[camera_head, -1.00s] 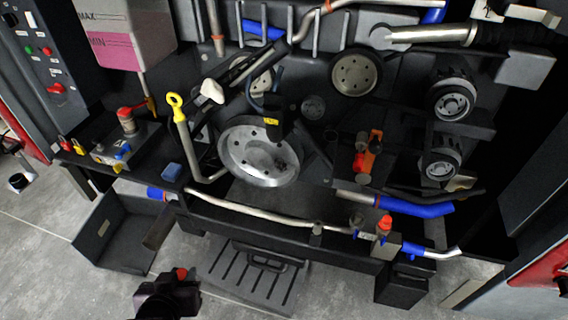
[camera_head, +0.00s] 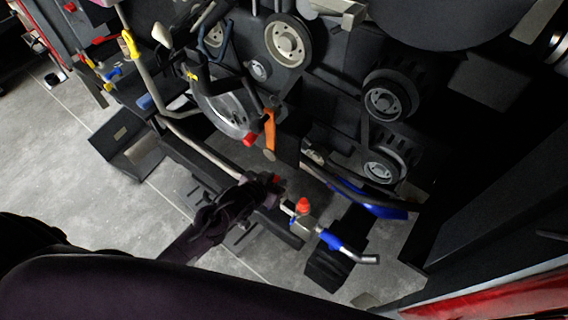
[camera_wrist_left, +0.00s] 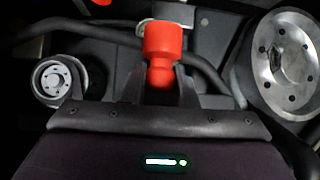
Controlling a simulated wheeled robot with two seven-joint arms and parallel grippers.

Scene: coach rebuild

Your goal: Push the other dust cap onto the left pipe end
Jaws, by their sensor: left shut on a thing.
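My left gripper (camera_head: 269,182) is shut on a red dust cap (camera_head: 278,180), low in front of the engine. In the left wrist view the held cap (camera_wrist_left: 162,42) stands upright between the fingers. Another red dust cap (camera_head: 303,205) sits on top of a fitting just right of the gripper. A pale pipe end (camera_head: 288,207) shows left of that cap, close below the gripper. The held cap looks apart from it, but its exact height above it is hard to tell. My right gripper is not in view.
A blue hose with a metal tube (camera_head: 347,246) runs right of the fitting. A larger blue hose (camera_head: 375,209) and pulleys (camera_head: 387,102) lie behind it. An orange handle (camera_head: 269,130) stands behind the gripper. Open grey floor (camera_head: 75,190) lies to the left.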

